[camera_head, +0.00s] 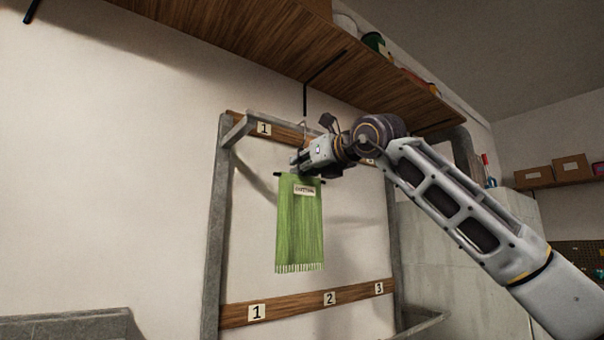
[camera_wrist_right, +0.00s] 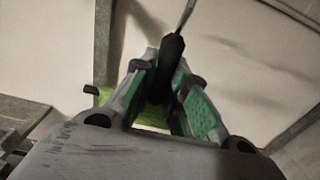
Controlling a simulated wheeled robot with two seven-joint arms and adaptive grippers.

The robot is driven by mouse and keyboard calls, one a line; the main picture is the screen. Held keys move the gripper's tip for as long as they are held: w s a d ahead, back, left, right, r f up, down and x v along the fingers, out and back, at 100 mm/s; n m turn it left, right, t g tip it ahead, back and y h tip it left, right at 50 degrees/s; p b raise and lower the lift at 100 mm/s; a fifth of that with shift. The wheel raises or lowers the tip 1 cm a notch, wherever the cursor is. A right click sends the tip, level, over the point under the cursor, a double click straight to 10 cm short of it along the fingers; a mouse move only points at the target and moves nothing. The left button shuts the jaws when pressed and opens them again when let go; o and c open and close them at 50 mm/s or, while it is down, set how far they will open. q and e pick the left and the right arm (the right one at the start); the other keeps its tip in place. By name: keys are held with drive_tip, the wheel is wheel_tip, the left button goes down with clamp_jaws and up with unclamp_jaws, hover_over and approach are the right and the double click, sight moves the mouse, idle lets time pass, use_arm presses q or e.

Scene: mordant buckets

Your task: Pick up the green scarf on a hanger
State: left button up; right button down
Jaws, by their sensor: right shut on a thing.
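The green scarf (camera_head: 299,230) hangs from a dark hanger in the head view, with a fringe at its lower edge and a small paper label near its top. My right gripper (camera_head: 296,168) is at the top of the scarf, shut on the hanger. In the right wrist view, the green-padded fingers of my right gripper (camera_wrist_right: 165,95) close around the hanger's dark middle (camera_wrist_right: 170,65), and its metal hook rises above them. A bit of the green scarf (camera_wrist_right: 104,95) shows left of the fingers. My left gripper is not in view.
A grey rack frame (camera_head: 216,225) with numbered wooden rails stands against the wall. Its upper rail (camera_head: 283,129) is behind my right gripper, its lower rail (camera_head: 290,305) below the scarf. A wooden shelf (camera_head: 250,40) overhangs above. Cardboard boxes (camera_head: 571,168) sit on a shelf far right.

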drive_tip(key=shift+r, duration=1.2)
drive_tip(key=shift+s+r, duration=0.1)
drive_tip(key=shift+r, duration=0.05)
drive_tip(key=b+v, duration=0.6)
drive_tip(key=v, duration=1.2)
drive_tip(key=shift+r, duration=0.25)
